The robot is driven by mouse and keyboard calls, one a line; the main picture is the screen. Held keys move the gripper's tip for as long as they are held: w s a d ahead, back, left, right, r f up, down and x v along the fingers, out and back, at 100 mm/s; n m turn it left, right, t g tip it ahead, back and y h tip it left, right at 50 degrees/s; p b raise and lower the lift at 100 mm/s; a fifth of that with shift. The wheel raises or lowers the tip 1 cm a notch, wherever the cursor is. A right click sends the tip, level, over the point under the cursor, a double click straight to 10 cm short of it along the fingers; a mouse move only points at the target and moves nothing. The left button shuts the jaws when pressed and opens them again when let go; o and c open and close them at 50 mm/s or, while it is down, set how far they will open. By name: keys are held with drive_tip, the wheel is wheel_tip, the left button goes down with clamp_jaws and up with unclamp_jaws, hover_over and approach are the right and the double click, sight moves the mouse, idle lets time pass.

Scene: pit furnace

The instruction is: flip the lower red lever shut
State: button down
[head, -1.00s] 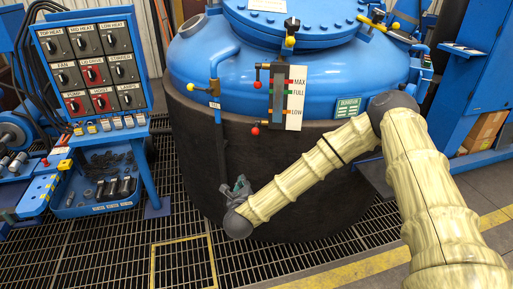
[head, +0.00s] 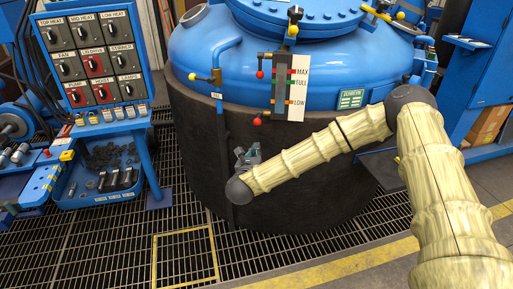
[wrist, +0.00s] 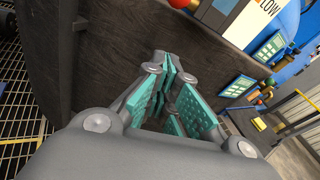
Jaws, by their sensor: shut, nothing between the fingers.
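The lower red lever (head: 257,121) is a red ball on a short arm at the bottom of the level gauge, by the LOW mark, on the front of the blue and black furnace vessel. The ball hangs below its orange-marked valve. In the wrist view a red ball (wrist: 179,3) shows at the top edge, beyond and to the right of the fingers. My gripper (head: 253,152) is just below the lower lever in the head view, apart from it. In the wrist view its teal-padded fingers (wrist: 171,62) are shut and empty before the dark vessel wall.
The upper red lever (head: 260,74) is above on the same white gauge plate (head: 297,100). A yellow-knobbed valve (head: 194,77) sits to the left. A control panel (head: 92,62) stands at the left. Metal grating (head: 120,235) covers the floor; the space before the vessel is clear.

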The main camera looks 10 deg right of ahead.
sight(259, 117)
drive_tip(key=w+d+r+p, duration=0.1)
drive_tip(key=w+d+r, duration=0.1)
drive_tip(key=w, duration=0.5)
drive_tip(key=shift+d+r+p, duration=0.25)
drive_tip(key=shift+r+p, duration=0.1)
drive_tip(key=shift+p, duration=0.05)
drive_tip(key=shift+r, duration=0.1)
drive_tip(key=shift+s+r+g+p, duration=0.2)
drive_tip(key=shift+r+g+p, duration=0.1)
drive_tip(key=shift+p, duration=0.1)
